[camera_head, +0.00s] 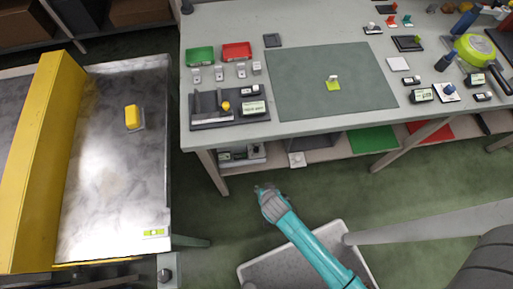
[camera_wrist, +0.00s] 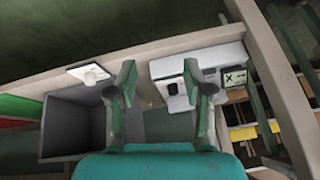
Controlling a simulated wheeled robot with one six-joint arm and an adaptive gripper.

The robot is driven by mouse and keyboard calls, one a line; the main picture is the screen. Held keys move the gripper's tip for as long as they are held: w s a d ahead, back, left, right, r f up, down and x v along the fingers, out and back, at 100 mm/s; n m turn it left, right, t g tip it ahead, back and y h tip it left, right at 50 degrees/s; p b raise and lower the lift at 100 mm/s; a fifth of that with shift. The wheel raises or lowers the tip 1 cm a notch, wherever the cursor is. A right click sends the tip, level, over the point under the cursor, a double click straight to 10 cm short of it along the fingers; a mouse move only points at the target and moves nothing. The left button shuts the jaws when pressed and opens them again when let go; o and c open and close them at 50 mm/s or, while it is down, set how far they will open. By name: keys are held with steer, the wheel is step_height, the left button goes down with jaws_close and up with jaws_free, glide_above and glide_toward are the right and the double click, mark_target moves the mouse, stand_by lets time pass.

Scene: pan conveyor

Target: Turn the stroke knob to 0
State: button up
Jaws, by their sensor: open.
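My gripper (camera_head: 266,190) is open and empty in the head view, in front of the workbench's lower shelf. In the wrist view its two fingers (camera_wrist: 160,75) stand apart with nothing between them. A white plate with a small raised white piece (camera_head: 297,159) is at the shelf's front edge; it also shows left of the fingers in the wrist view (camera_wrist: 88,72). A round grey piece (camera_head: 164,274) sits at the lower left. I cannot tell which part is the stroke knob; no scale is readable.
The workbench (camera_head: 330,28) carries small labelled boxes, red and green trays and a dark mat (camera_head: 300,90). A marble-topped table (camera_head: 105,190) with a yellow beam (camera_head: 40,160) stands left. A dark bin (camera_wrist: 75,125) is under the bench. Green floor lies open between the tables.

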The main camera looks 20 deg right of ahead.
steer(key=w+a+g+h, duration=0.1)
steer(key=w+a+g, duration=0.1)
steer(key=w, duration=0.5)
steer(key=m, duration=0.1)
glide_toward(256, 148)
steer(key=x, duration=0.5)
steer(key=shift+s+a+f, duration=0.1)
steer(key=shift+s+f, duration=0.15)
steer(key=shift+f, duration=0.3)
steer(key=shift+w+d+f, duration=0.3)
steer(key=shift+w+f, duration=0.25)
steer(key=shift+f, duration=0.1)
steer(key=shift+x, duration=0.8)
jaws_close()
